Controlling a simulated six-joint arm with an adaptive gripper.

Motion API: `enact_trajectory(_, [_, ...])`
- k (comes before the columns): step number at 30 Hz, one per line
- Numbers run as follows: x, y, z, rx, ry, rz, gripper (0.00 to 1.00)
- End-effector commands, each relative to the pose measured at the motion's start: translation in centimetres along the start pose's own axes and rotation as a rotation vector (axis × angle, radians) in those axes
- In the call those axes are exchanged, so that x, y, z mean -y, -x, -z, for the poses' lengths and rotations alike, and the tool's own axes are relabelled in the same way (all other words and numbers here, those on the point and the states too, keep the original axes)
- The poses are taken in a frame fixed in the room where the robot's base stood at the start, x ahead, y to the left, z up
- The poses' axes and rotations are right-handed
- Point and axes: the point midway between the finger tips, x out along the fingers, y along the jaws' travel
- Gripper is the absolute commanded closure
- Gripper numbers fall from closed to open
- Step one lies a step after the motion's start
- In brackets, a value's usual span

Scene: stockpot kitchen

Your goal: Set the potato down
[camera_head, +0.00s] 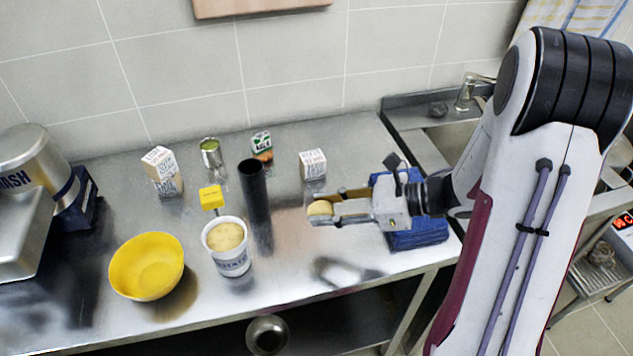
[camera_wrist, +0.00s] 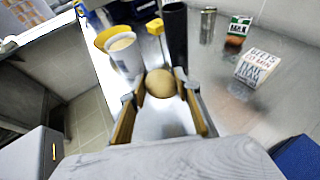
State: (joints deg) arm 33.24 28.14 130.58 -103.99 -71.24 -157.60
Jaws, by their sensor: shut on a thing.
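The potato (camera_head: 320,208) is a small, round, tan thing. It sits between the fingertips of my gripper (camera_head: 328,207), which is shut on it and holds it above the steel counter (camera_head: 290,285). In the wrist view the potato (camera_wrist: 160,83) shows between the two wood-coloured fingers (camera_wrist: 160,96). Bare counter lies below it. The potato is right of the dark cylinder and the white tub in the head view.
A white tub (camera_head: 232,262) with pale contents, a yellow bowl (camera_head: 146,268) and a tall dark cylinder (camera_head: 254,192) stand to the left. Cartons (camera_head: 313,165) and a can (camera_head: 211,153) stand behind. A blue block (camera_head: 418,232) lies under my wrist. The front middle counter is clear.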

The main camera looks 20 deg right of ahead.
Motion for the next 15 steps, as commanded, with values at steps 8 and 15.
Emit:
enact_trajectory(8, [0.1, 0.0, 0.1, -0.004, 0.005, 0.003, 0.93])
enact_trajectory(15, [1.7, 0.0, 0.4, -0.010, -0.009, 0.072, 0.93])
